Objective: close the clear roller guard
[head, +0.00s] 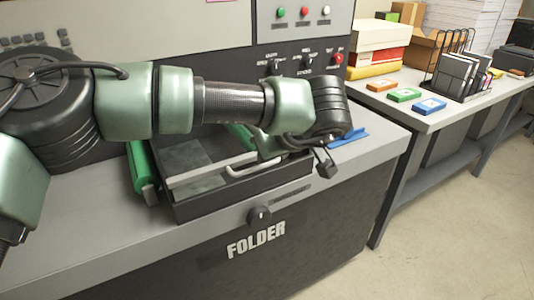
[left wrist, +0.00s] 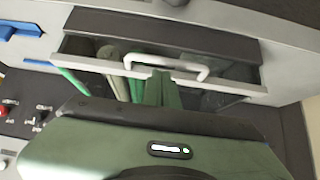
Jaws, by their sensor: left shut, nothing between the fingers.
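The clear roller guard is a see-through panel with a pale front bar (head: 190,178) and a white loop handle (head: 238,171). It lies over a dark well in the folder machine, and I cannot tell how far it stands from its frame. In the left wrist view the handle (left wrist: 203,73) and bar (left wrist: 235,86) cross the well, with rollers (left wrist: 112,75) visible beyond. My left gripper (head: 268,152) is shut and empty, beside the handle; its green fingers (left wrist: 163,90) reach the bar near the handle's middle. Contact is unclear. My right gripper is not in view.
A green roller (head: 144,172) lies at the well's left. A knob (head: 260,215) is on the machine's front, and buttons (head: 304,62) are on the panel behind. A blue piece (head: 348,137) lies right of the well. A side table (head: 420,118) holds boxes and cards.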

